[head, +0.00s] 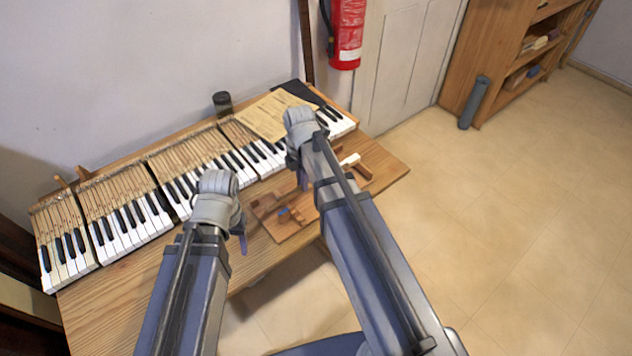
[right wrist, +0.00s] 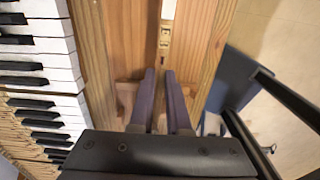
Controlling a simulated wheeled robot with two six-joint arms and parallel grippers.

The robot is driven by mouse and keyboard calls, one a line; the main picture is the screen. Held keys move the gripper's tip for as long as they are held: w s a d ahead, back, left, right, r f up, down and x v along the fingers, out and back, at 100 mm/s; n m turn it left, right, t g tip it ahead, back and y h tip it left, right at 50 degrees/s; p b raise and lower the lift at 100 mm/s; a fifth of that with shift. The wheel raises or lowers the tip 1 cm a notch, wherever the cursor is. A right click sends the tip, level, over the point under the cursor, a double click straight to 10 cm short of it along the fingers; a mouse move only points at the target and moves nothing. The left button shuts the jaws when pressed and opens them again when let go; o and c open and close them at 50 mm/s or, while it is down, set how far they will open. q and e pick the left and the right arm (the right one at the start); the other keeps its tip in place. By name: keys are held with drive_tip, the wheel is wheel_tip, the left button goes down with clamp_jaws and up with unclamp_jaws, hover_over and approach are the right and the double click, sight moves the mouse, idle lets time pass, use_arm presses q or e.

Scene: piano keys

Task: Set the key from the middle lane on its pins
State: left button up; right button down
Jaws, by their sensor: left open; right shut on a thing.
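My right gripper (right wrist: 160,74) is shut on a narrow pale wooden key (right wrist: 165,40). The key runs forward from between the fingertips in the right wrist view. In the head view my right gripper (head: 303,180) is over the front of the table, and its wrist hides most of what it holds. My left gripper (head: 243,242) is open and empty, near the table's front edge, left of a wooden tray (head: 268,206). The piano keyboard (head: 130,215) runs diagonally across the table. The pins for the key are too small or hidden to make out.
A white-topped piece (head: 350,159) lies by brown wooden blocks right of my right gripper. A sheet of paper (head: 262,118) lies over the keyboard's far part, near a dark jar (head: 222,102). Bare table (head: 110,310) shows at front left.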

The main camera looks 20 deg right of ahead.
wheel_tip(320, 180, up, 5)
drive_tip(key=p, duration=0.5)
use_arm(q)
wheel_tip(320, 180, up, 5)
drive_tip(key=shift+c, duration=0.3)
